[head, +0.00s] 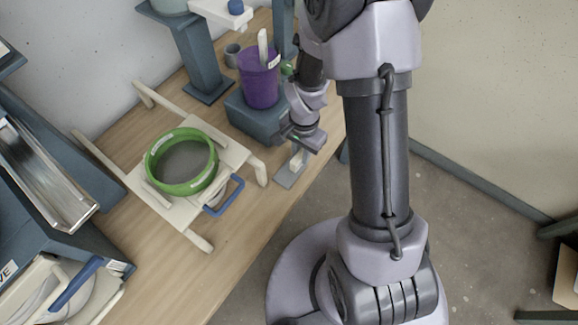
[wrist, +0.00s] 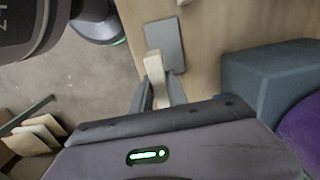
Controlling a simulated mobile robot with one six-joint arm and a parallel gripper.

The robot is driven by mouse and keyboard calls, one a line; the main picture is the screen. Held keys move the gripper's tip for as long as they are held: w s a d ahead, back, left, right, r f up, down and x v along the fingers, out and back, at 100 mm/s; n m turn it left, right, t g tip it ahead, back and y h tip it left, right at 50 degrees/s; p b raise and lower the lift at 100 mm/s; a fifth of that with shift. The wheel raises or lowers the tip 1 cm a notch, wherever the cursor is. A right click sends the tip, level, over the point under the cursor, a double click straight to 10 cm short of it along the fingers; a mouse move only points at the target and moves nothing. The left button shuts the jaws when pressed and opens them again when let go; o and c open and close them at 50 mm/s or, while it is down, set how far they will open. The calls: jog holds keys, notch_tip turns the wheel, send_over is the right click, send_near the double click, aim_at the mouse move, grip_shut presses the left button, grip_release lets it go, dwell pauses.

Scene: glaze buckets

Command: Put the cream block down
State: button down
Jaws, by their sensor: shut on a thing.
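The cream block (wrist: 154,66) is between the two fingers of my gripper (wrist: 157,92), which is shut on it. It reaches out past the fingertips, over or beside a flat grey plate (wrist: 167,42) on the table. In the head view the block (head: 297,159) shows as a small pale piece below my gripper (head: 299,145), at the grey plate (head: 287,178) near the table's right edge. I cannot tell whether the block touches the plate.
A blue-grey stand (head: 250,118) with a purple bucket (head: 259,82) is close left of my gripper. A green-rimmed sieve (head: 152,170) rests on a cream wooden frame (head: 133,181). A blue handle (head: 229,200) lies near it. The table's front strip (head: 250,225) is clear.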

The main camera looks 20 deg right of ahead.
aim_at(290, 172)
jog(key=a, duration=0.3)
jog(key=shift+s+a+f, duration=0.15)
jog(key=shift+f, duration=0.05)
notch_tip(290, 172, down, 4)
jog(key=shift+a+r+b, duration=0.1)
jog(key=shift+r+b, duration=0.05)
jog(key=shift+b, duration=0.95)
jog(key=shift+r, duration=0.15)
jog(key=c, duration=1.7)
grip_release()
jog(key=shift+f, duration=0.2)
jog(key=shift+c, duration=0.2)
jog(key=o, duration=0.4)
jog(key=shift+o, duration=0.2)
jog(key=shift+r, duration=0.15)
